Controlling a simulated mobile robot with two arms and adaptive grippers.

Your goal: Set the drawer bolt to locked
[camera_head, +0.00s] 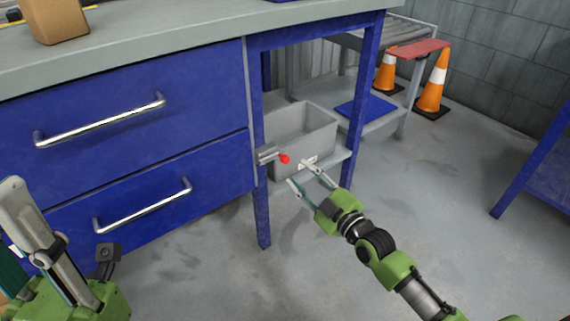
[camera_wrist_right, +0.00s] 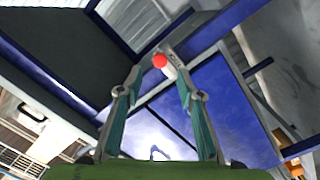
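The drawer bolt is a small grey metal barrel (camera_head: 266,154) on the blue frame post at the right edge of the drawers, with a red knob (camera_head: 285,158) at its right end. My right gripper (camera_head: 298,172) is open and empty, just right of and below the knob, its fingers pointing at it. In the right wrist view the red knob (camera_wrist_right: 160,61) appears between the two fingertips (camera_wrist_right: 154,66), with no clear contact. My left gripper (camera_head: 25,225) is at the lower left, partly cut off, before the drawers; its opening cannot be judged.
Two blue drawers with metal handles (camera_head: 100,120) (camera_head: 145,205) look closed. A grey bin (camera_head: 300,135) stands on the low shelf behind the bolt. Traffic cones (camera_head: 432,85) stand at the back right. A cardboard box (camera_head: 55,18) is on the worktop. The floor at right is clear.

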